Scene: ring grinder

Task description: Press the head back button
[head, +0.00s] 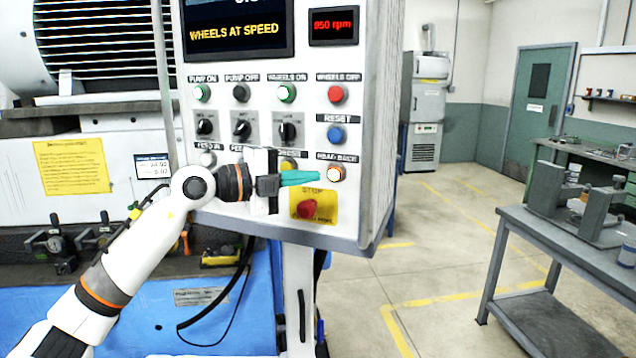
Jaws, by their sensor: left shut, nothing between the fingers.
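The head back button (336,174) is a round button with a light, orange-tinted face, under its label at the lower right of the control panel (375,120). My left gripper (316,176) is shut and empty, its teal fingertips pointing right at the button's left side. The tips look very close to the button; I cannot tell whether they touch it. My left gripper hides part of the lower row of buttons. My right gripper is not in view.
A red stop button (307,209) on a yellow plate sits just below the fingers. A blue reset button (336,135) is just above. The display (238,30) reads "WHEELS AT SPEED". A grey workbench (570,250) stands at right, with open floor between.

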